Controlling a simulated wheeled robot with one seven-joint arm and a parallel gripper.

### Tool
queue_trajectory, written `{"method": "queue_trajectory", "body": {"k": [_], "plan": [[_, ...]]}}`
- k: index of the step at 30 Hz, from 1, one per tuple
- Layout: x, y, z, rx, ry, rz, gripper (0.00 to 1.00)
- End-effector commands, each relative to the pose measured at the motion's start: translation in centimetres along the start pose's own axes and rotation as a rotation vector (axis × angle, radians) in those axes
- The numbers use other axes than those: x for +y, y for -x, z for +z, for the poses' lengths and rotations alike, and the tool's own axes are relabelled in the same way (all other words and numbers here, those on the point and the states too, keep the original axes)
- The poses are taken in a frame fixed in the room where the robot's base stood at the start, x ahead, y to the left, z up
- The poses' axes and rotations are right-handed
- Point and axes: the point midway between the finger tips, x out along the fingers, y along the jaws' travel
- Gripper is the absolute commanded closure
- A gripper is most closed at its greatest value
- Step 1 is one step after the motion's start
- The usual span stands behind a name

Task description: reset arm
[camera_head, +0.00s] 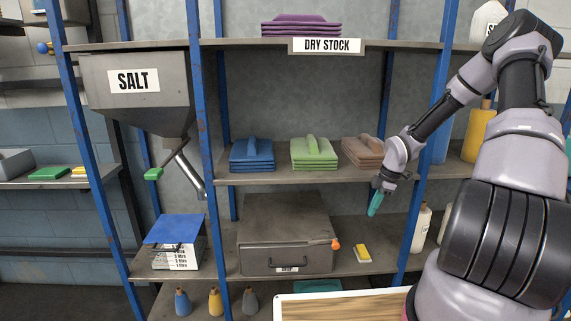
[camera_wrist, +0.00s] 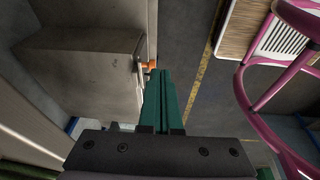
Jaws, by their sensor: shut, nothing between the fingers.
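My gripper (camera_head: 375,203) is at the right of the shelf rack, raised in front of the shelves and pointing down. Its green fingers are together with nothing between them. In the wrist view the closed fingers (camera_wrist: 163,100) show at the centre. My arm reaches in from the right side of the head view.
A grey metal box (camera_head: 285,222) with a drawer handle and an orange knob (camera_head: 336,244) stands on the lower shelf, beside a yellow sponge-like block (camera_head: 363,253). Folded blue, green and brown stacks lie on the middle shelf (camera_head: 285,178). A SALT hopper (camera_head: 134,82) hangs left. A pink-framed chair (camera_wrist: 262,90) shows in the wrist view.

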Motion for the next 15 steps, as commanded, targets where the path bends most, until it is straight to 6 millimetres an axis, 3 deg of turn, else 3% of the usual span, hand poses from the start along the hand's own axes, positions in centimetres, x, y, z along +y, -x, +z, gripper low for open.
{"method": "queue_trajectory", "body": {"k": [1,8,15], "plan": [[-0.1,2.0,-0.4,-0.046,-0.040,0.004,1.00],[-1.9,11.0,-2.2,-0.207,-0.338,0.061,1.00],[-4.9,20.4,-5.8,-0.273,-0.682,0.209,1.00]]}}
